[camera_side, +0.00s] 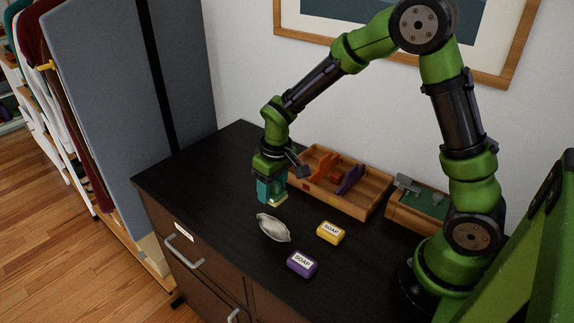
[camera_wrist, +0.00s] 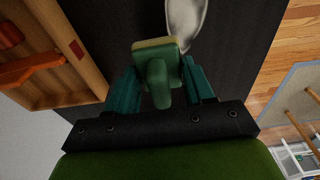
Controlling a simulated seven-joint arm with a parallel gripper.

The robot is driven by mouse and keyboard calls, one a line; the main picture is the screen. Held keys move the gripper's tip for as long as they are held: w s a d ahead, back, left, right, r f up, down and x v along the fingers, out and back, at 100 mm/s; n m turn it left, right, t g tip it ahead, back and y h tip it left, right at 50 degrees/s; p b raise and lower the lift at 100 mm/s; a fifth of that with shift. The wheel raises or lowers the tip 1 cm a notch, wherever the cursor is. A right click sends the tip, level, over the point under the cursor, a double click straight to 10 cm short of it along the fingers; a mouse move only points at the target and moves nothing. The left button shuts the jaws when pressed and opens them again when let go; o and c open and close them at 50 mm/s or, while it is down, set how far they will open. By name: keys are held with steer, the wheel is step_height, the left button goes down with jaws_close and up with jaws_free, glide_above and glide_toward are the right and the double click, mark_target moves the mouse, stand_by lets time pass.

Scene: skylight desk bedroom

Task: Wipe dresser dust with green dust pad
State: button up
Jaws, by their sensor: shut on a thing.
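The dark dresser (camera_side: 205,180) has a black top. My gripper (camera_side: 271,192) is low over the dresser top, pointing down, and is shut on the green dust pad (camera_side: 281,199). In the wrist view the pad's green handle (camera_wrist: 158,75) sits between the teal fingers, with a pale yellowish edge beyond it. I cannot tell whether the pad touches the top. A pale grey oval patch (camera_side: 273,228) with pointed ends lies just in front of the gripper; it also shows in the wrist view (camera_wrist: 186,20). I cannot tell for sure whether it is the dust or a shallow dish.
A yellow soap box (camera_side: 330,232) and a purple soap box (camera_side: 301,264) lie right of the patch. A wooden divided tray (camera_side: 366,199) and a smaller green-lined box (camera_side: 409,212) stand behind, near the wall. The left part of the top is clear.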

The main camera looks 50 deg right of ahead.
mark_target(288, 219)
steer(key=shift+f, duration=1.6)
steer(key=shift+a+f, duration=0.35)
steer(key=shift+f, duration=0.4)
steer(key=shift+c, duration=0.3)
steer(key=shift+a, duration=3.4)
steer(key=shift+s, duration=0.7)
steer(key=shift+s+d, duration=0.15)
steer(key=shift+d, duration=3.55)
steer(key=shift+s+d, duration=0.1)
steer(key=shift+s, duration=0.8)
steer(key=shift+w+a, duration=0.1)
steer(key=shift+a, duration=3.8)
steer(key=shift+s+d, duration=0.6)
steer(key=shift+s, duration=0.25)
steer(key=shift+d, duration=3.4)
step_height(288, 219, up, 8)
steer(key=shift+a, duration=0.15)
